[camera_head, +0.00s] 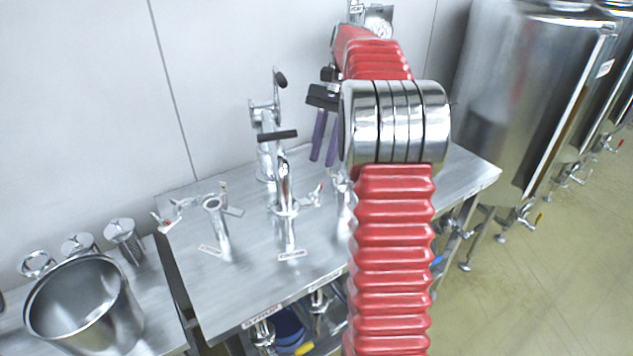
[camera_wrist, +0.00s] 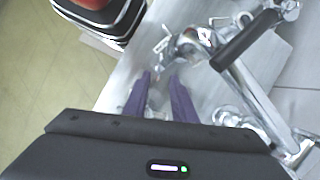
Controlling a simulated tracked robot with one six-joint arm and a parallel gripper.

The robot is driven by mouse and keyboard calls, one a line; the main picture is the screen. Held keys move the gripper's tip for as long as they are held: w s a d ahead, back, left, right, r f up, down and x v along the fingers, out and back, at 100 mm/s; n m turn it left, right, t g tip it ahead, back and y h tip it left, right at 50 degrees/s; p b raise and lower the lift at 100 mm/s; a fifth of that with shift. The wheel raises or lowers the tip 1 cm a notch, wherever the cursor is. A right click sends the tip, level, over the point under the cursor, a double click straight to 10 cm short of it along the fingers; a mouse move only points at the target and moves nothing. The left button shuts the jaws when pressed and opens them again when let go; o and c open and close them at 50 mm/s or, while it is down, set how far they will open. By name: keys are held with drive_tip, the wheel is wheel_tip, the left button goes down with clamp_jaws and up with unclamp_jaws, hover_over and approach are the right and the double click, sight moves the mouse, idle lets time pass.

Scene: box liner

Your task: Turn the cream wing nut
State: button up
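I cannot make out a cream-coloured wing nut in either view. Metal pipe fittings stand on the steel table (camera_head: 240,295): a short open pipe (camera_head: 217,225) at left and a taller fitting (camera_head: 285,200) in the middle, with small clamp parts whose colours are hard to tell. My gripper (camera_head: 322,161) has two purple fingers and hangs above the back part of the table, right of the taller fitting. In the wrist view its fingertips (camera_wrist: 160,75) are apart, with blurred shiny metal beyond them. My red arm hides the table's right middle.
A fitting with a black lever (camera_wrist: 245,40) stands close right of the fingers in the wrist view. A steel pot (camera_head: 85,305) is at lower left. Large steel tanks (camera_head: 530,90) stand at right. A wall (camera_head: 80,110) closes the back; the table's front left is mostly clear.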

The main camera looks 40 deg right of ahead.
sight(315, 194)
drive_tip(key=shift+x, duration=3.95)
drive_tip(key=shift+c, duration=0.3)
clamp_jaws()
